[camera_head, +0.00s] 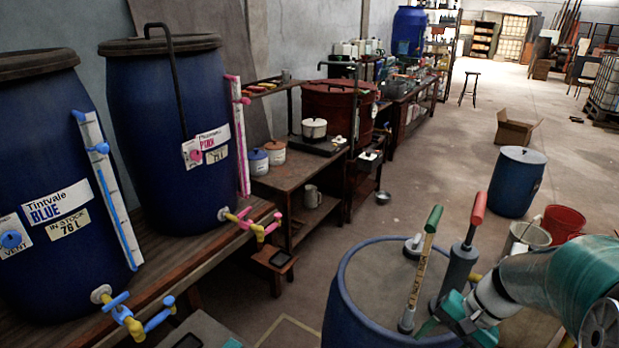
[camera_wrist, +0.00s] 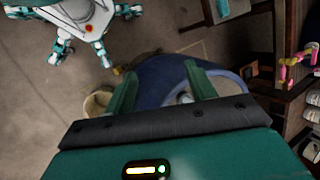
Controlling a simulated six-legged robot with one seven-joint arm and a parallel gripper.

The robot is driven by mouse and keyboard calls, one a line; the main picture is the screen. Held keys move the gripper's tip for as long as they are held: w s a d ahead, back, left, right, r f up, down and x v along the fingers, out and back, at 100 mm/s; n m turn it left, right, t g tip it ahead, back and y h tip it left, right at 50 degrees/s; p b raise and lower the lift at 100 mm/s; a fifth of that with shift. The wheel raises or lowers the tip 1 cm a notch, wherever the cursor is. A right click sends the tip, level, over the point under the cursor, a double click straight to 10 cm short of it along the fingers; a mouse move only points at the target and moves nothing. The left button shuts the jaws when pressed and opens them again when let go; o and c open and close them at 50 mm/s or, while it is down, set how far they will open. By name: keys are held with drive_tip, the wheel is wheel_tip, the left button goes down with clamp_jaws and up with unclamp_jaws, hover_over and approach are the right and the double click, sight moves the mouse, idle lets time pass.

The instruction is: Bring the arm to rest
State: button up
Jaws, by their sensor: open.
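The drum's blue wall (camera_wrist: 160,72) lies beyond the fingertips. A green-handled paddle (camera_head: 421,268) and a red-handled tool with a grey body (camera_head: 462,262) stand at the drum, close to my gripper. Whether a finger touches either one I cannot tell.
Two tall blue vats, BLUE (camera_head: 40,160) and PINK (camera_head: 170,120), stand on a bench at left with taps sticking out. A closed blue drum (camera_head: 517,182), a pale bucket (camera_head: 526,234) and a red bucket (camera_head: 563,222) stand behind my arm.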

drive_tip(key=s+a+r+n+t+h, duration=0.5)
drive_tip(key=s+a+r+n, duration=0.3)
drive_tip(key=r, duration=0.5)
drive_tip(key=a, duration=0.2)
drive_tip(key=shift+a+r+h, duration=0.3)
drive_tip(key=shift+a, duration=0.1)
